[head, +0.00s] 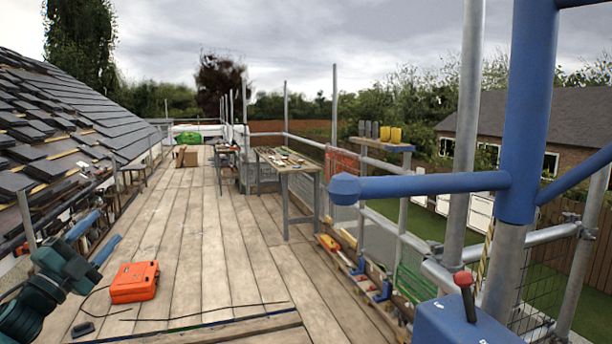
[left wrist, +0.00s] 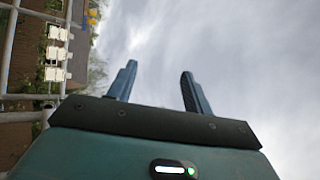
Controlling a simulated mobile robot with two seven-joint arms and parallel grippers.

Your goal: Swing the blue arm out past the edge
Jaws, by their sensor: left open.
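The blue arm (head: 430,185) is a level tube on a thick blue upright post (head: 527,110) at the right. It points left in the head view, across the guard rail, and its capped blue end (head: 345,189) shows in front of the rail beside the wooden deck. My left gripper (head: 107,246) is at the lower left, well away from the blue arm. Its two fingers stand apart and empty; in the left wrist view the fingers (left wrist: 158,84) point up against cloudy sky. The blue arm is not in the left wrist view. My right gripper is not in view.
A blue box with a red-knobbed lever (head: 467,296) stands below the post. An orange case (head: 134,282) and a dark cable (head: 200,316) lie on the deck (head: 200,235). A workbench (head: 287,165) stands by the rail. The slate roof (head: 60,125) rises at left. The deck's middle is clear.

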